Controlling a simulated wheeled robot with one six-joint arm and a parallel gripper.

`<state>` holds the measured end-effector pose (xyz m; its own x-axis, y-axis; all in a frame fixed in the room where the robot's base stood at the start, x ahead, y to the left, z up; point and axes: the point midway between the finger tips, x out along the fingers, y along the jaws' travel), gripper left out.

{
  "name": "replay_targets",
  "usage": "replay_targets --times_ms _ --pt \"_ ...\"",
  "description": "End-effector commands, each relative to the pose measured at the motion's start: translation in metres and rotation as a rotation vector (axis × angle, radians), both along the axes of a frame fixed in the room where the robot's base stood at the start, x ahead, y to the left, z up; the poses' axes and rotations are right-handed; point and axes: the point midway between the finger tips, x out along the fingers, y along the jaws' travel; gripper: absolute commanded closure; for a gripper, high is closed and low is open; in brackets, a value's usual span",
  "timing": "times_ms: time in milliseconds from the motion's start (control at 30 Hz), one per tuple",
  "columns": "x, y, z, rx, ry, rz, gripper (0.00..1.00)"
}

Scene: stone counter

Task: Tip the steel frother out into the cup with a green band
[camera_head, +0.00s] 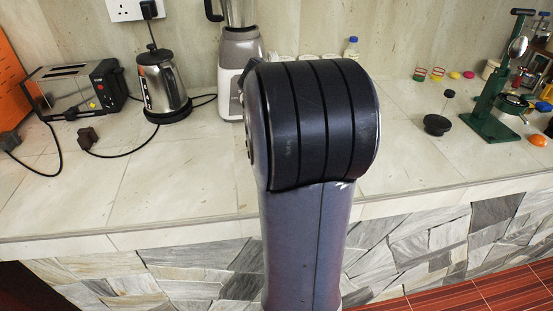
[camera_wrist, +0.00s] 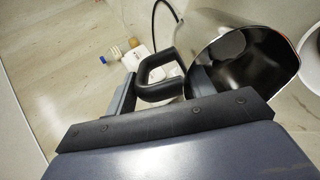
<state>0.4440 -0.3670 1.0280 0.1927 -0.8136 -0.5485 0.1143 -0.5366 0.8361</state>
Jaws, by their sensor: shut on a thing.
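The steel frother (camera_wrist: 262,86) is at the upper right of the wrist view, its open mouth facing the camera and its inside dark. Whether it holds anything, I cannot tell. My gripper (camera_wrist: 162,90) is shut on its black handle (camera_wrist: 158,72). In the head view my arm hides both the gripper and the frother. A white, rounded thing (camera_wrist: 311,68) is cut off at the right edge of the wrist view, beside the frother; no green band shows on it, so I cannot tell if it is the cup.
In the head view, a toaster (camera_head: 77,87) and a kettle (camera_head: 162,84) stand left on the counter, and a blender (camera_head: 239,62) stands behind my arm. Small banded pots (camera_head: 437,75) and a green press stand (camera_head: 491,113) are at right.

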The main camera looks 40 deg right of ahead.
Motion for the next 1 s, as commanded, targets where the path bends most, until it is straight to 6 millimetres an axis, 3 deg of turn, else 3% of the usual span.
replay_targets --times_ms 1000 --pt "-0.005 0.023 0.015 -0.251 -0.059 0.0 0.91"
